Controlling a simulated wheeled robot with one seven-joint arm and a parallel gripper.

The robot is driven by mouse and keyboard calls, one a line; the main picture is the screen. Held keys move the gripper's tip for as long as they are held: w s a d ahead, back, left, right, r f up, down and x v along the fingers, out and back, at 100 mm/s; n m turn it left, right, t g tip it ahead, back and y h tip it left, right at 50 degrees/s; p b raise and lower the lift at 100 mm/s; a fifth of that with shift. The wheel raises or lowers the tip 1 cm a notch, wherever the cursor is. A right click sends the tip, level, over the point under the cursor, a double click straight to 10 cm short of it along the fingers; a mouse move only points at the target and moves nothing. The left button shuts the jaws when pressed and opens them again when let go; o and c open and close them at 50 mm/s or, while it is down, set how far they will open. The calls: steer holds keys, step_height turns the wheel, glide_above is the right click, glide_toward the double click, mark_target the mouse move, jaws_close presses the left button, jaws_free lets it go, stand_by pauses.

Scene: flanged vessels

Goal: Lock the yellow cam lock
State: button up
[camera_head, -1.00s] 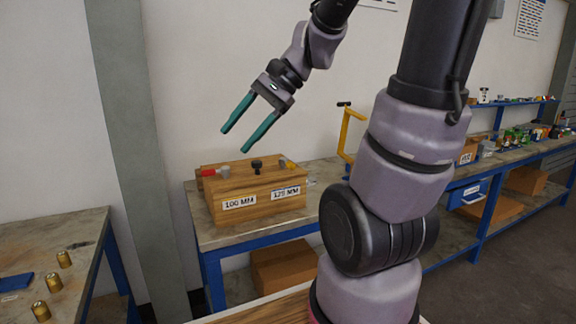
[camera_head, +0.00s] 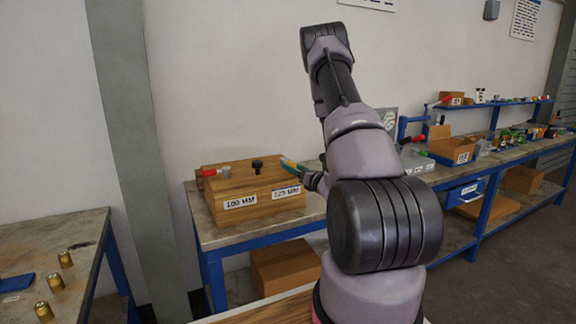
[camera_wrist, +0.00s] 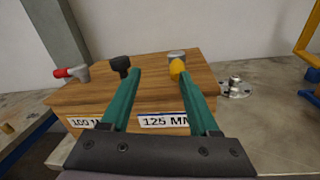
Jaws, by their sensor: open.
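The yellow cam lock (camera_wrist: 177,66) sits on top of the wooden box (camera_wrist: 90,97), above the label reading 125 MM. It has a yellow lever and a grey metal body. My gripper (camera_wrist: 158,73) is open and empty in the wrist view. Its right teal finger ends at the yellow lever, and I cannot tell whether they touch. Its left finger ends beside the black knob (camera_wrist: 121,65). In the head view my gripper (camera_head: 288,163) is at the box's right end, where it hides the yellow cam lock.
A red-handled lock (camera_head: 214,172) stands at the box's left, above the 100 MM label. The box rests on a blue-framed bench (camera_head: 222,240). A metal flanged part (camera_wrist: 236,87) lies on the bench right of the box. A yellow frame (camera_wrist: 309,42) stands farther right.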

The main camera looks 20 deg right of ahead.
steer(key=shift+m+h, duration=0.5)
steer(key=shift+h, duration=0.2)
steer(key=w, duration=0.3)
steer(key=w+d+f, duration=0.1)
steer(key=w, duration=0.6)
steer(key=shift+w+d+f, duration=0.1)
steer(key=shift+d+f, duration=0.1)
steer(key=shift+f, duration=0.15)
jaws_close()
stand_by(0.4)
